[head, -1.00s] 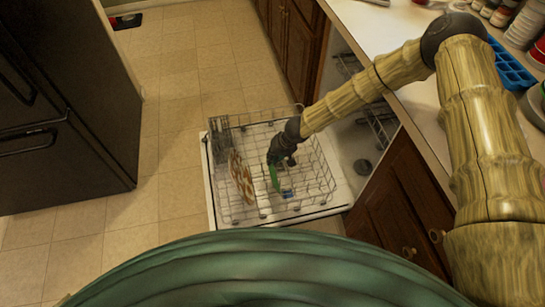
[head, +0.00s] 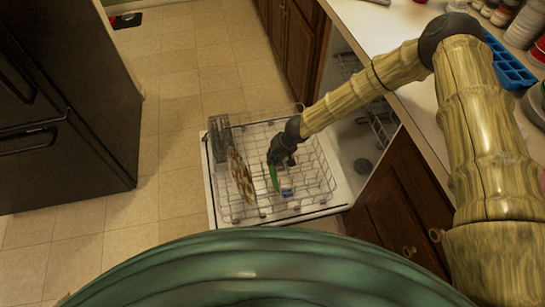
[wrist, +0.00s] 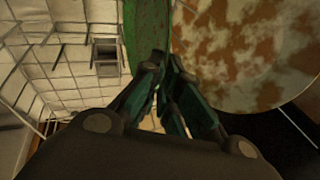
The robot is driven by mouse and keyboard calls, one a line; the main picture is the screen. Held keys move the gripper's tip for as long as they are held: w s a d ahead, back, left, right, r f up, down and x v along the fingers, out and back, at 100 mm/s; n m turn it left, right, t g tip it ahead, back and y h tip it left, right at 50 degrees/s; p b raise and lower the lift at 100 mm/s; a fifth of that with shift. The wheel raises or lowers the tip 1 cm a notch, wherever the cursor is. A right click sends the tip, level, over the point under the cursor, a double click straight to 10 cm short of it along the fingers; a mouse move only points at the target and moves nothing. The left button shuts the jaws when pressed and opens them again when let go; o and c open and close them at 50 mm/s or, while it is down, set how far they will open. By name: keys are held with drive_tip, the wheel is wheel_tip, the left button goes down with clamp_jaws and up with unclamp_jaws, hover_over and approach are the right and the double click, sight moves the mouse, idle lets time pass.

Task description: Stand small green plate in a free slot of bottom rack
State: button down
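The small green plate (head: 273,178) stands on edge, steeply upright, over the bottom rack (head: 326,192) of the open dishwasher. It also shows nearly edge-on in the wrist view (wrist: 146,30). My gripper (head: 276,162) is low over the middle of the rack, at the plate's upper part. In the wrist view my gripper's fingertips (wrist: 167,62) are close together and look closed on the plate's edge. The plate's lower edge is hard to make out, so I cannot tell whether it sits between tines.
A brown-and-white patterned plate (head: 241,176) stands in the rack just left of the green plate; it looms close on the right in the wrist view (wrist: 245,50). A small blue-and-white item (head: 287,191) lies right of the green plate. A grey basket (head: 219,140) is at the rack's left.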

drive_tip(key=c, duration=1.6)
unclamp_jaws()
drive_tip(key=shift+o, duration=0.2)
drive_tip(key=shift+d, duration=0.1)
drive_tip(key=v, duration=1.2)
drive_tip(key=shift+s+f, duration=0.1)
drive_tip(key=shift+f, duration=0.05)
